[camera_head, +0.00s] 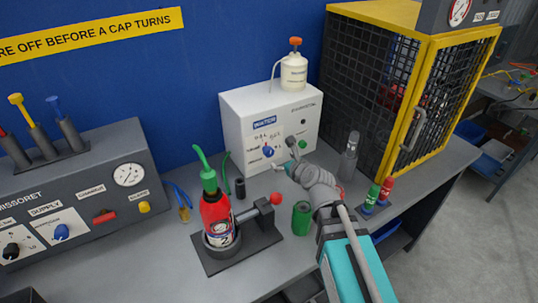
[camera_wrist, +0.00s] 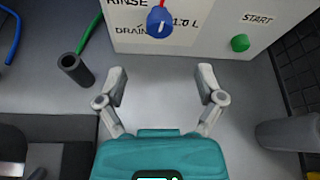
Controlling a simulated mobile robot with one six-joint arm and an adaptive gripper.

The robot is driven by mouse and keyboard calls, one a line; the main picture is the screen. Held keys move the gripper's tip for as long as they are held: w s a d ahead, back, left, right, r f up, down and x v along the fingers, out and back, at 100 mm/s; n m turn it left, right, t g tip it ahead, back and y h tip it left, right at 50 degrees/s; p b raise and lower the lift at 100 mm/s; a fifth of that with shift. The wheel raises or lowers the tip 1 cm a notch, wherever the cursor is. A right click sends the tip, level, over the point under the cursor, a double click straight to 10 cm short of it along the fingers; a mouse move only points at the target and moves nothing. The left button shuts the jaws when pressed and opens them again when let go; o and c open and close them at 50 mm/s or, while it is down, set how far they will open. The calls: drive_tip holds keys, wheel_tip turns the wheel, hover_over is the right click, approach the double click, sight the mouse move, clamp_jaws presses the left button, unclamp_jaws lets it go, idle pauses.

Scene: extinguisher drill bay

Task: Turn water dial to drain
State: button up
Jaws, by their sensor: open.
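The water dial is a blue knob (camera_head: 267,151) on the front of a white box (camera_head: 243,117) labelled WATER. In the wrist view the blue knob (camera_wrist: 160,22) is at the top centre, with a red mark above it. RINSE and DRAIN labels are left of the knob, and a label ending in 1.0 L is beside it. My gripper (camera_wrist: 162,75) is open and empty, its fingers spread below the knob in the picture and apart from it. In the head view my gripper (camera_head: 285,156) is close to the box front, right of the knob.
A green START button (camera_wrist: 240,42) is right of the dial. A red extinguisher (camera_head: 217,220) in a clamp stand and a green can (camera_head: 301,218) stand on the bench. A grey bottle (camera_head: 349,157) and a yellow-framed mesh cage (camera_head: 395,100) are on the right.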

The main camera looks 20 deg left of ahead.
sight(270, 153)
drive_tip(key=b+x, duration=0.3)
drive_tip(key=x, duration=0.7)
drive_tip(key=shift+w+a+f+b, duration=0.1)
drive_tip(key=shift+w+b, duration=0.05)
drive_tip(key=shift+b, duration=0.15)
drive_tip(key=c, duration=1.1)
drive_tip(key=shift+a, duration=0.15)
drive_tip(key=shift+c, duration=0.2)
